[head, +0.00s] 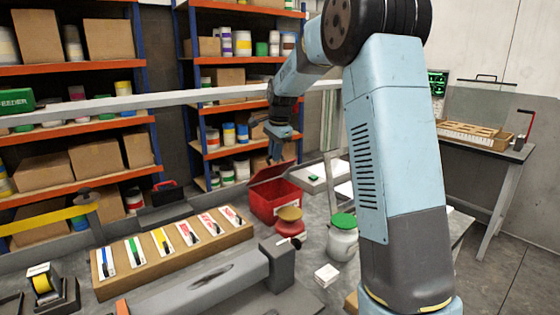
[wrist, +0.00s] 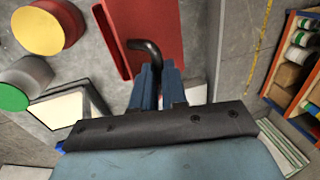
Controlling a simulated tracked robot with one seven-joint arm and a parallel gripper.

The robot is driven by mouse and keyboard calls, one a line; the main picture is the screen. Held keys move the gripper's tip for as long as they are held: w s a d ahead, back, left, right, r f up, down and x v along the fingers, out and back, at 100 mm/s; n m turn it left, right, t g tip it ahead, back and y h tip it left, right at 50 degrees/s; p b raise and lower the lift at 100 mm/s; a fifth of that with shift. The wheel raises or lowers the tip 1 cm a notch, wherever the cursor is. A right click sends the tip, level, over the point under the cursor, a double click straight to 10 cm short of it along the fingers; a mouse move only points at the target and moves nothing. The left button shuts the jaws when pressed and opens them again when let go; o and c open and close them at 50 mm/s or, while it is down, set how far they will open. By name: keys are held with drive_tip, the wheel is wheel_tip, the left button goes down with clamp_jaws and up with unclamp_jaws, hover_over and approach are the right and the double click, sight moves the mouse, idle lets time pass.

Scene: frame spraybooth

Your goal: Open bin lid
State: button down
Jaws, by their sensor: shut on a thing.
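The red bin (head: 278,205) stands on the grey table in the middle of the head view. Its red lid (head: 268,174) appears tilted up. In the wrist view the red lid (wrist: 160,18) fills the top middle, with a black curved handle (wrist: 150,48) on it. My gripper (head: 276,157) is above the bin. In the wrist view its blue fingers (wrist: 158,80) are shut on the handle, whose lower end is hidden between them. The bin's inside is not clearly visible.
A red-and-yellow container (head: 290,220) and a white jar with a green lid (head: 342,237) stand close to the bin. A wooden board (head: 172,250) with several colored cards lies front left. Loaded shelves (head: 230,130) stand behind, beyond a grey rail (head: 150,103).

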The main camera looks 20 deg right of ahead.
drive_tip(key=shift+w+a+r, duration=0.1)
drive_tip(key=shift+w+a, duration=0.2)
drive_tip(key=shift+w, duration=0.2)
drive_tip(key=shift+w+a, duration=0.25)
drive_tip(key=shift+w, duration=0.2)
drive_tip(key=c, duration=1.6)
unclamp_jaws()
drive_tip(key=shift+o, duration=0.8)
drive_tip(key=shift+w, duration=0.2)
drive_tip(key=shift+o, duration=1.4)
drive_tip(key=shift+s, duration=0.1)
drive_tip(key=shift+r, duration=0.1)
